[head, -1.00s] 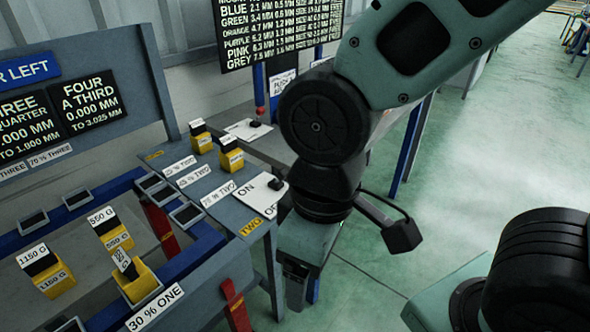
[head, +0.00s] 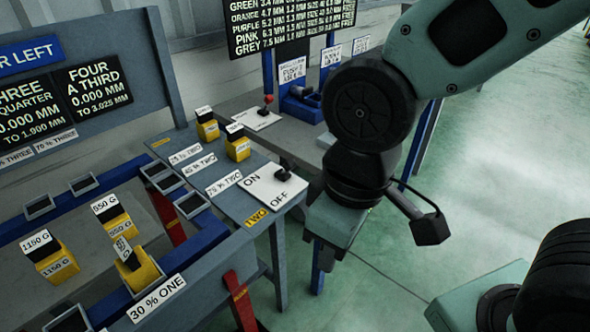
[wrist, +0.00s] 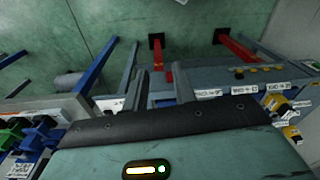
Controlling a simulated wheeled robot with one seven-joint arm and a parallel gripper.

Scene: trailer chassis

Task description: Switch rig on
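A white plate marked ON and OFF (head: 262,190) lies at the right end of the grey bench in the head view. A black lever (head: 283,174) stands on its far right part; I cannot tell which way it is set. A second white plate (head: 255,118) with a red-knobbed lever (head: 267,101) sits further back. My gripper (head: 322,260) points down to the right of and nearer than the ON/OFF plate, apart from it. Its fingers are partly hidden in the head view. Nothing is seen held.
Yellow weight blocks (head: 118,228) stand at the left, with more yellow blocks (head: 237,148) on the grey bench. Blue rails and square sockets (head: 191,204) run beside it. Dark display boards (head: 290,25) stand behind. Green floor (head: 470,170) is open to the right.

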